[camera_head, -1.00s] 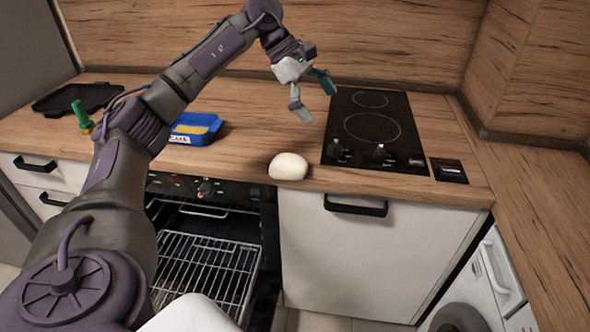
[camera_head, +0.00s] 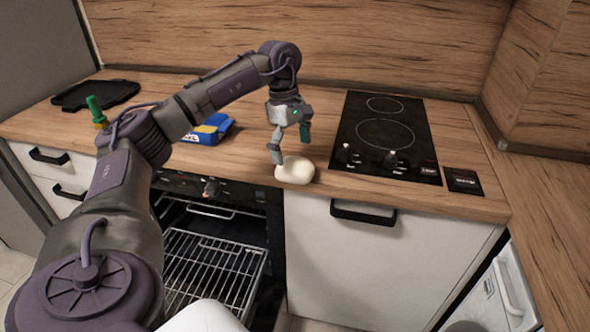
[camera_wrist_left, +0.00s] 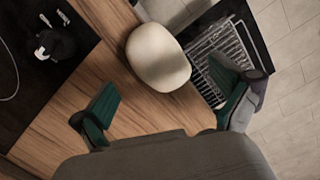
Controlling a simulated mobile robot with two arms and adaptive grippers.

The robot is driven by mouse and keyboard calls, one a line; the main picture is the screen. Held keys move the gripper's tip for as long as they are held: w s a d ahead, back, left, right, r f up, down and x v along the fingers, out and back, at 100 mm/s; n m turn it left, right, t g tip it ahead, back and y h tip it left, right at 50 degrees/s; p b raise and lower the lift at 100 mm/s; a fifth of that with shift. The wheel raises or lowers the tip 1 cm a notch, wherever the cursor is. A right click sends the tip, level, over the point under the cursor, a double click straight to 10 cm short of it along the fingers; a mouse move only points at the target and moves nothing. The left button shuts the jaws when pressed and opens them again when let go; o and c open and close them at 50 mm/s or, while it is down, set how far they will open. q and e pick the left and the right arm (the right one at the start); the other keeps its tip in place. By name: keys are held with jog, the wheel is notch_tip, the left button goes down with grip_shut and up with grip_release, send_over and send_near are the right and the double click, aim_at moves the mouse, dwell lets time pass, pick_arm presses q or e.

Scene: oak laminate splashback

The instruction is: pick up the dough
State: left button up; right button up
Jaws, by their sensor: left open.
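The dough (camera_head: 295,170) is a pale, smooth, rounded lump on the wooden counter, close to its front edge. It also shows at the top middle of the left wrist view (camera_wrist_left: 158,57). My left gripper (camera_head: 290,149) points down just above and behind the dough. Its fingers are spread with nothing between them. In the left wrist view the open green-padded fingers (camera_wrist_left: 168,108) are on either side, and the dough lies ahead of the gap between them. My right gripper is not in view.
A black cooktop (camera_head: 385,135) with knobs is right of the dough. A blue box (camera_head: 205,131) and a black tray (camera_head: 96,94) are to the left. Below, the oven is open with a wire rack (camera_head: 212,268) showing. A white cabinet front (camera_head: 385,250) is under the counter.

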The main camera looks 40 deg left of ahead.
aim_at(294, 158)
pick_arm(q)
jog(key=f, duration=0.5)
jog(key=shift+w+d+p, duration=0.15)
jog(key=shift+d+p, duration=0.15)
jog(key=shift+r, duration=0.1)
jog(key=c, duration=1.5)
